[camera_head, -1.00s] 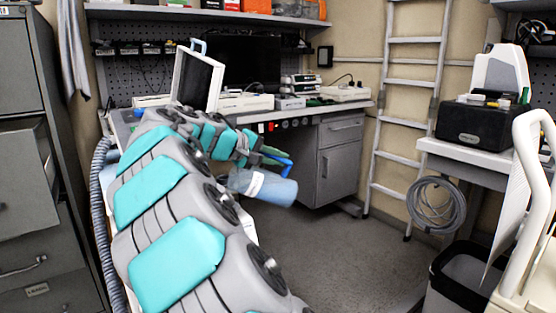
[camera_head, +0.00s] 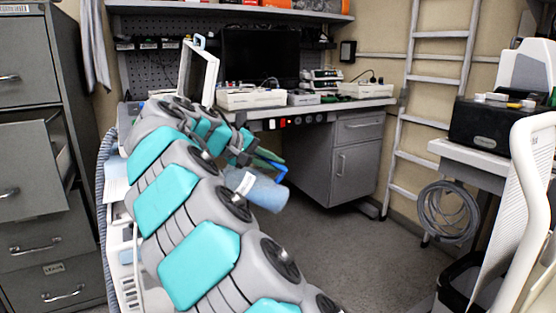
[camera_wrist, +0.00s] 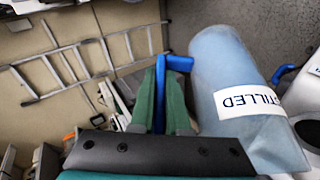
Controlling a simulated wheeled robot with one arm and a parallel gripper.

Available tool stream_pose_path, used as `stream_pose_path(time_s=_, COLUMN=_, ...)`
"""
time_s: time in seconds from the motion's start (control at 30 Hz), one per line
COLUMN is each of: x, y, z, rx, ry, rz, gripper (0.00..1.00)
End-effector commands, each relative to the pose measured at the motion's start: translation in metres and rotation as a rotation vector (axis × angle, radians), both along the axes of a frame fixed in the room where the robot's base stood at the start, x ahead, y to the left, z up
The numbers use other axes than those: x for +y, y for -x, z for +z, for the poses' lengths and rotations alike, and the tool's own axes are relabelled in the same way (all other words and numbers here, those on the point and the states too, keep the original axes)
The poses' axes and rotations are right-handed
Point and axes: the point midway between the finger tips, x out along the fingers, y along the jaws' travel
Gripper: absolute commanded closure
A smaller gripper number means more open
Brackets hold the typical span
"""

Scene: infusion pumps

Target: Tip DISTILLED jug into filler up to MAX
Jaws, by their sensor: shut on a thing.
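The jug (camera_head: 262,190) is a translucent blue cylinder with a white label. In the wrist view the jug (camera_wrist: 222,65) lies right of my fingers, and its label shows "STILLED", partly cut off by the curve. In the head view it is tilted well over from upright, in front of the bench. My gripper (camera_wrist: 160,72) has green fingers shut on the jug's blue handle (camera_wrist: 180,62); in the head view my gripper (camera_head: 262,160) is partly hidden by my arm. I cannot pick out the filler or a MAX mark in either view.
A grey workbench (camera_head: 362,100) with white devices and a monitor stands behind. A filing cabinet (camera_head: 35,215) with a drawer pulled out is at left. A ladder (camera_head: 432,122), coiled hose (camera_head: 447,212), black box (camera_head: 490,125) and white chair (camera_head: 525,190) are at right. Middle floor is clear.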

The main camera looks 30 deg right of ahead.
Motion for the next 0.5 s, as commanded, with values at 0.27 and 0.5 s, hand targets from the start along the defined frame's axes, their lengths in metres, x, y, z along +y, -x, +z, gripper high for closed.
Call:
stream_pose_path(time_s=0.27, x=-0.011, y=0.004, z=-0.030, rx=-0.080, ry=-0.233, rz=-0.001, gripper=1.00)
stream_pose_path(time_s=0.5, x=-0.012, y=0.003, z=-0.025, rx=-0.152, ry=-0.464, rz=0.002, gripper=1.00)
